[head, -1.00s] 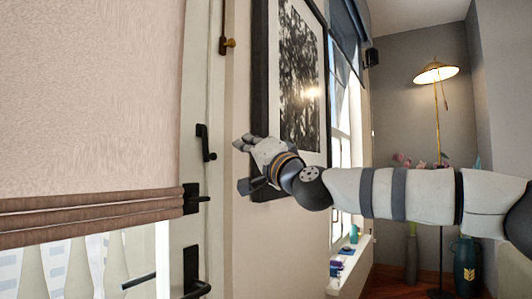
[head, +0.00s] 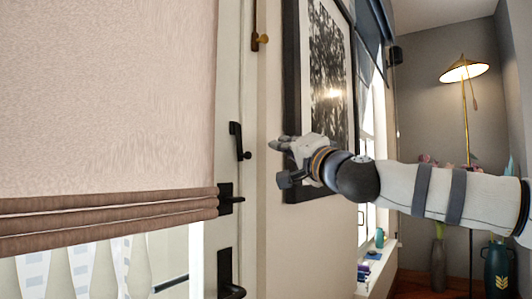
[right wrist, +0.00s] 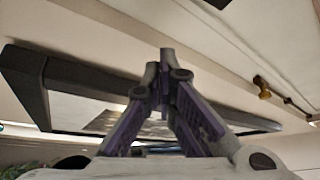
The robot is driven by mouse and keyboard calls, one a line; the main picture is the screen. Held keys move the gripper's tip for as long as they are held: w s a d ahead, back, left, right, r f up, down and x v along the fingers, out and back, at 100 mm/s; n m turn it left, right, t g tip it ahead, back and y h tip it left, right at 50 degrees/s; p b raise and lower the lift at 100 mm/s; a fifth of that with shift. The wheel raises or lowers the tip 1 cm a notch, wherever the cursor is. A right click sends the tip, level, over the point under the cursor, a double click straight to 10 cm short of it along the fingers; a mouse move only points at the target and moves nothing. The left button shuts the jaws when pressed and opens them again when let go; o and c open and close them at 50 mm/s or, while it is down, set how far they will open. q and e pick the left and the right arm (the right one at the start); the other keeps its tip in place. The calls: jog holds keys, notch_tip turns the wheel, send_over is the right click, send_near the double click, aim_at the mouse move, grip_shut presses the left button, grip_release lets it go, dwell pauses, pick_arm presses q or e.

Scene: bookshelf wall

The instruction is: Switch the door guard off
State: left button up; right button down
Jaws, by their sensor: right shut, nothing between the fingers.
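A black lever-shaped fitting (head: 238,141), which may be the door guard, is mounted on the pale door edge in the head view. I cannot tell whether it is on or off. A brass knob on a dark plate (head: 261,40) sits higher on the frame; it also shows in the right wrist view (right wrist: 262,88). My right gripper (head: 275,145) comes in from the right. It is shut and empty, its tips a short gap right of the black fitting, in front of the wall beside the framed picture. In the right wrist view its purple-padded fingers (right wrist: 165,85) meet at the tips. My left gripper is not in view.
A blind (head: 100,110) covers the door glass. A dark-framed picture (head: 328,90) hangs behind my right gripper. A window sill (head: 378,268) with small items, a lit lamp (head: 465,72) and a dark canister (head: 500,270) are farther right.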

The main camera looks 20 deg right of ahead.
jog(key=shift+x, duration=1.15)
jog(key=shift+s+a+f, duration=0.25)
jog(key=shift+a+f, duration=0.3)
jog(key=shift+a, duration=0.2)
jog(key=shift+s+a+f, duration=0.25)
jog(key=shift+a+f, duration=0.25)
jog(key=shift+a, duration=0.25)
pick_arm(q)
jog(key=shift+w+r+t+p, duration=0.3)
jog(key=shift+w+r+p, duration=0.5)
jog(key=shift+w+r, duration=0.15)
pick_arm(e)
jog(key=shift+s+a+f+m+g+h, duration=0.3)
jog(key=shift+s+a+f+m, duration=0.2)
jog(key=shift+a, duration=0.25)
